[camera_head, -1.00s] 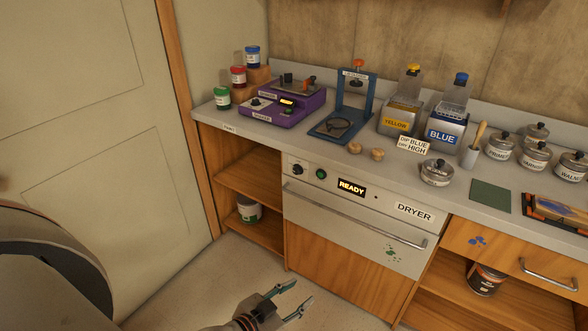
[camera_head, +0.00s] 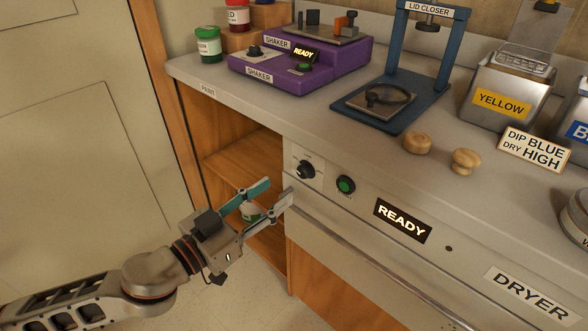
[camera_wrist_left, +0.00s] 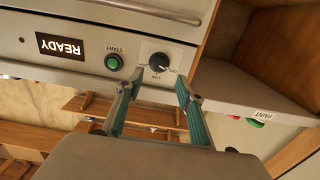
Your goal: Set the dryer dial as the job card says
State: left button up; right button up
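The dryer (camera_head: 360,250) is built into the bench front, with a lit READY display (camera_head: 403,220). Its black dial (camera_head: 304,170) sits at the panel's left end, beside the green START button (camera_head: 345,184). The dial also shows in the left wrist view (camera_wrist_left: 159,62); its setting is too small to read. The job card (camera_head: 535,148) on the bench reads "DIP BLUE, DRY HIGH". My left gripper (camera_head: 279,190) is open and empty, its fingertips just left of and below the dial. In the wrist view the dial lies ahead between the fingers, apart from them. My right gripper is out of view.
The dryer's long handle (camera_head: 350,255) runs below the panel. An open shelf (camera_head: 240,165) lies left of the dryer. On the bench stand a purple shaker (camera_head: 300,60), a blue lid closer (camera_head: 430,60), a yellow-labelled tank (camera_head: 510,90) and two wooden knobs (camera_head: 417,143).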

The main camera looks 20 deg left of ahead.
aim_at(301, 173)
pick_arm(q)
jog(key=shift+x, duration=3.8)
jog(key=shift+r, duration=0.15)
jog(key=shift+c, duration=0.3)
grip_shut()
